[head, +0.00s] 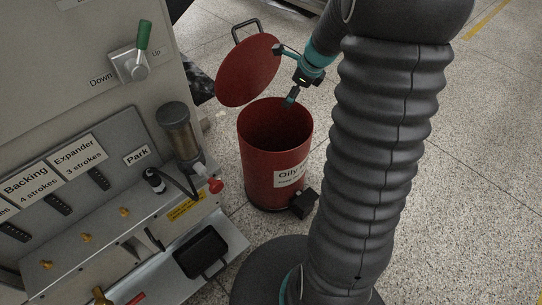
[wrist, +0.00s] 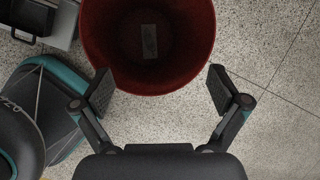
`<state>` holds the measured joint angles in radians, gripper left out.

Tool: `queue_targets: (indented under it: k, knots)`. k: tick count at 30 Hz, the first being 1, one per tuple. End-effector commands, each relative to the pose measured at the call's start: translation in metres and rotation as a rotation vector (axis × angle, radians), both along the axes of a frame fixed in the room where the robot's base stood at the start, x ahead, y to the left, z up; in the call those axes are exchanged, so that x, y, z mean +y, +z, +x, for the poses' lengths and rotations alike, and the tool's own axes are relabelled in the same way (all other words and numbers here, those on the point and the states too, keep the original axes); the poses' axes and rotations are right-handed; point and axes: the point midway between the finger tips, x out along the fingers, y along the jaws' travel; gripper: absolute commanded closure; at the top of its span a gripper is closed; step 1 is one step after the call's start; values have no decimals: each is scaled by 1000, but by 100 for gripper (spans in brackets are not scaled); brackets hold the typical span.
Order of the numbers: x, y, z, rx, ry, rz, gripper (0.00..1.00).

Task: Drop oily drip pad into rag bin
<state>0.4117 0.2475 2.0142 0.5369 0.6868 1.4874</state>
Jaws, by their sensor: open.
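The red rag bin (head: 262,170) stands on the floor with a label reading "Oily" on its front. Its round red lid (head: 247,70) is tilted up and open behind the mouth. The wrist view looks down into the bin (wrist: 98,65). A greyish rectangular piece, which looks like the drip pad (wrist: 150,41), lies inside at the bottom; its details are dim. It does not show in the head view. My gripper (head: 290,98) is over the bin's mouth. In the wrist view my gripper (wrist: 158,90) has its fingers wide apart, with nothing between them.
A grey machine panel (head: 75,165) with a green-handled lever (head: 142,38) and labelled tool slots stands at left. A black tray (head: 203,252) sits on its lower ledge. A black pedal (head: 303,204) sticks out at the bin's foot. Speckled floor right of my arm is clear.

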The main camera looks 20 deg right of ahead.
Motion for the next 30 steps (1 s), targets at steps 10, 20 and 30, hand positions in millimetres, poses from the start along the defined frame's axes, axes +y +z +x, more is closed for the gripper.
queue_targets:
  k: [10, 20, 30]
  knots:
    - [-8, 35, -14, 1, 0, 0, 2]
    - [-8, 37, -15, 1, 0, 0, 2]
    - [-8, 37, -15, -14, 74, -27, 2]
